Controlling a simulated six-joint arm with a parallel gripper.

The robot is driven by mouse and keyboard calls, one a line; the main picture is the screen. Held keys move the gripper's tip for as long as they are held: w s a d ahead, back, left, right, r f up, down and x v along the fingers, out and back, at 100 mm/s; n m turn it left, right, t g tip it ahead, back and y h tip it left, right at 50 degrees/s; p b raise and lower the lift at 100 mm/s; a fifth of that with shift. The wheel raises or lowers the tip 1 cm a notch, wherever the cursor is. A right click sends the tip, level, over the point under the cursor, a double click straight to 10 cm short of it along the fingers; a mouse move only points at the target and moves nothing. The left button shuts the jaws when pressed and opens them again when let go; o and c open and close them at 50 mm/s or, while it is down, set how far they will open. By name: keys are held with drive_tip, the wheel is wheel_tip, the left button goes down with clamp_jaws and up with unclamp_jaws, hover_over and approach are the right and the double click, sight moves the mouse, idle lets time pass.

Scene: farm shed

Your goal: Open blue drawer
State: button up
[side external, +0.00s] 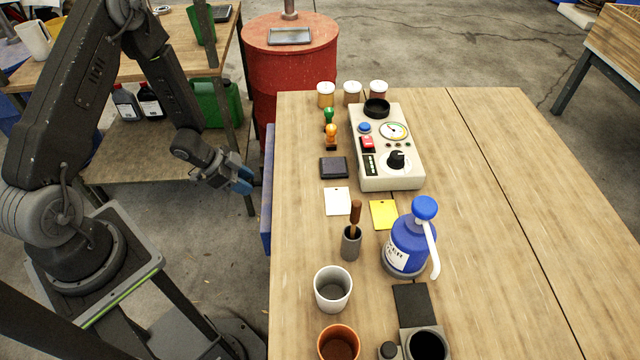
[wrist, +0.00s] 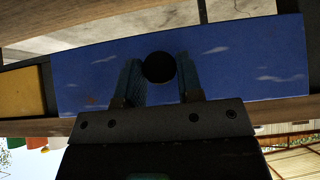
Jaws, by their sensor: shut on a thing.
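The blue drawer (side external: 267,190) shows in the side external view as a blue front at the left edge of the wooden table. In the wrist view its blue front (wrist: 225,65) fills the middle, with a round black knob (wrist: 159,67). My gripper (side external: 243,181) is at the drawer front, left of the table. In the wrist view my gripper (wrist: 160,80) has one finger on each side of the knob, shut on it. How far the drawer stands out from the table is hard to tell.
A yellow drawer front (wrist: 22,92) sits beside the blue one. The table (side external: 500,200) bears a control box (side external: 400,175), a blue pump bottle (side external: 408,245), a white cup (side external: 332,290) and other small things. A red barrel (side external: 290,65) stands behind. Left of the drawer is open floor.

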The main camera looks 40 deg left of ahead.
drive_tip(key=s+a, duration=0.8)
drive_tip(key=shift+s+a, duration=0.3)
drive_tip(key=shift+a, duration=0.05)
idle(0.8)
drive_tip(key=o, duration=1.5)
drive_tip(key=v, duration=0.7)
